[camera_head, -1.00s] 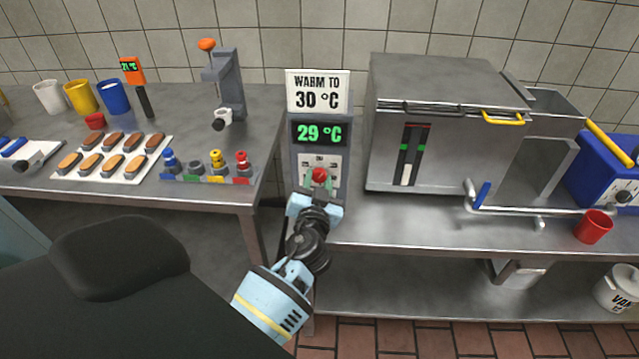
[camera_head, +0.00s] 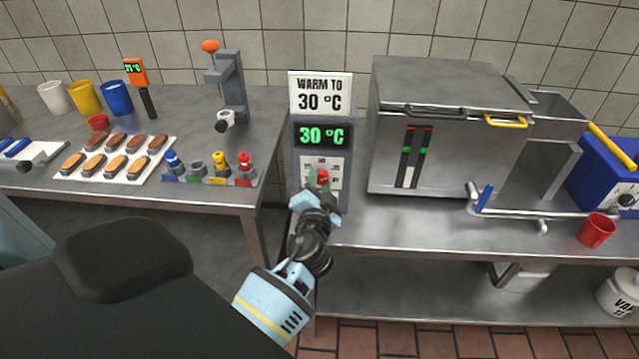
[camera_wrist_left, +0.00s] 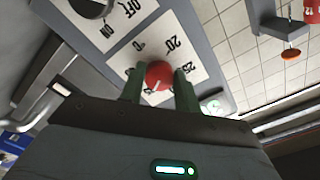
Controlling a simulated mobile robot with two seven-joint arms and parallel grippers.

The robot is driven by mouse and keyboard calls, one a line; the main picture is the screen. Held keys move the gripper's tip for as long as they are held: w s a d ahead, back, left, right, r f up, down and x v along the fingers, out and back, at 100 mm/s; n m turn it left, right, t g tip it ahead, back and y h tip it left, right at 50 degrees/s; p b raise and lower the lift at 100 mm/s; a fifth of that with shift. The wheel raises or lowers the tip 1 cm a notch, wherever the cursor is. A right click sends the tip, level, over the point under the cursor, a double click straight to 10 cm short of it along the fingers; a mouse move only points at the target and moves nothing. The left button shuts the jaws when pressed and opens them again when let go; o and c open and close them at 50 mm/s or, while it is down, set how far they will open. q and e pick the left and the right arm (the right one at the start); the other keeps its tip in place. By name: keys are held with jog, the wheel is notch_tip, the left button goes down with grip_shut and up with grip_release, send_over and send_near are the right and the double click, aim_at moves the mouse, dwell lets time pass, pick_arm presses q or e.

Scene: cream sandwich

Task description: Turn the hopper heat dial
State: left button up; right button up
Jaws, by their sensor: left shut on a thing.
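The red heat dial (camera_head: 322,176) sits low on the grey control box (camera_head: 345,165), below a green display (camera_head: 323,135) that reads 30 °C. A sign (camera_head: 320,94) above it says WARM TO 30 °C. My left gripper (camera_head: 318,187) is shut on the dial. In the left wrist view the dial (camera_wrist_left: 159,75) lies between the two green fingers of my left gripper (camera_wrist_left: 159,88), with scale marks such as 20 and 25 around it. A dark knob (camera_wrist_left: 92,6) by an ON/OFF label is partly cut off. My right gripper is not in view.
The steel hopper machine (camera_head: 450,90) stands right of the control box. A red cup (camera_head: 596,231) stands at the bench's right. On the left table are a tray of biscuits (camera_head: 118,160), coloured plungers (camera_head: 210,170) and a press (camera_head: 230,90).

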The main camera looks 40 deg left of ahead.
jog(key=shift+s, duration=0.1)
pick_arm(q)
jog(key=o, duration=1)
jog(key=shift+b+v, duration=0.65)
jog(key=shift+v, duration=3.3)
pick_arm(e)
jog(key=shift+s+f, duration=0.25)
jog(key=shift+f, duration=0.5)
pick_arm(q)
jog(key=s+d+f+g+h+p, duration=0.2)
jog(key=s+f, duration=0.4)
jog(key=s, duration=0.4)
jog(key=s+d+f+n+g+h+p, duration=0.1)
jog(key=s+d+f+h, duration=0.4)
jog(key=s, duration=0.6)
jog(key=s+d+f+g+h+p, duration=0.3)
jog(key=s+f, duration=0.4)
jog(key=s, duration=0.3)
jog(key=shift+s+d+g+h+p, duration=0.3)
jog(key=shift+d+h+p, duration=0.1)
jog(key=shift+h+p, duration=0.2)
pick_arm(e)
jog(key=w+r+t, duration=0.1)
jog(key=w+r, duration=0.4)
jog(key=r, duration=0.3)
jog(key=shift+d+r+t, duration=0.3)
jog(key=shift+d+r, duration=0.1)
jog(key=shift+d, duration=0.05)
